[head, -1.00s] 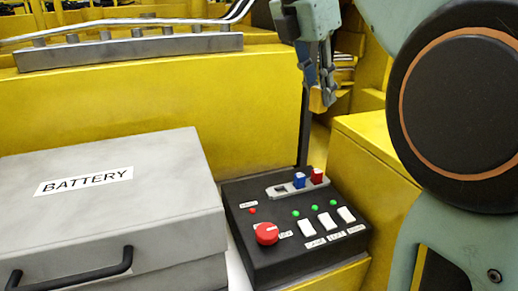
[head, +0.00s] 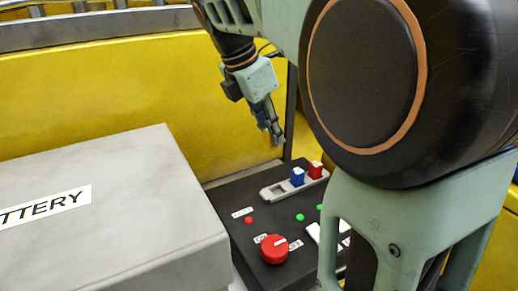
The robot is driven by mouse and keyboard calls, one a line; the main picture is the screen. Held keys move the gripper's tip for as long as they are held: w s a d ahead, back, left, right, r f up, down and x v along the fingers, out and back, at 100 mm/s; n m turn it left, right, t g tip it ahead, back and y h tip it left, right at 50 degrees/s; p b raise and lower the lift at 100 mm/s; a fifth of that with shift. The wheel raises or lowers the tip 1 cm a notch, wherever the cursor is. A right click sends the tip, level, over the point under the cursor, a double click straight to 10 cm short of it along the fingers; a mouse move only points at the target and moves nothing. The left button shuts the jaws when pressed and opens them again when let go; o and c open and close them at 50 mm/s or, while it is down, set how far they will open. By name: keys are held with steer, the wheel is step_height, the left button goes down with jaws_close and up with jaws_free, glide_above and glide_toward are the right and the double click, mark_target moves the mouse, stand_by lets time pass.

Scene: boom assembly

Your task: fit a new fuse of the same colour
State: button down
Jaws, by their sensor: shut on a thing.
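A pale fuse strip (head: 273,193) lies along the back of the black control box (head: 225,197). A blue fuse (head: 297,177) and a red fuse (head: 315,170) stand upright in it, side by side at its middle and right. The left end of the strip holds no fuse. My gripper (head: 275,138) points down above and behind the strip's left part, clear of the box. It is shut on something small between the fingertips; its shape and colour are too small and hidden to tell.
A red knob (head: 274,249) and green lights (head: 300,217) are on the box. My arm covers the box's right side and most of the white switches. A grey battery case (head: 110,215) stands close on the left. A yellow wall (head: 120,110) rises behind.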

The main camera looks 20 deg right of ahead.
steer(key=shift+m, duration=0.4)
steer(key=f+b, duration=0.2)
steer(key=f, duration=0.1)
steer(key=s+d+f+b, duration=0.1)
steer(key=f+b, duration=0.1)
steer(key=f, duration=0.1)
steer(key=f+b, duration=0.3)
steer(key=shift+s+d+f, duration=0.2)
steer(key=shift+d+f, duration=0.1)
steer(key=shift+f, duration=0.1)
steer(key=shift+f, duration=0.3)
steer(key=shift+f, duration=0.2)
steer(key=shift+f+p, duration=0.15)
steer(key=shift+p, duration=0.3)
stand_by(1.0)
steer(key=shift+f+b, duration=0.4)
steer(key=shift+f, duration=0.5)
stand_by(0.6)
steer(key=c, duration=1.7)
jaws_free()
steer(key=shift+o, duration=0.2)
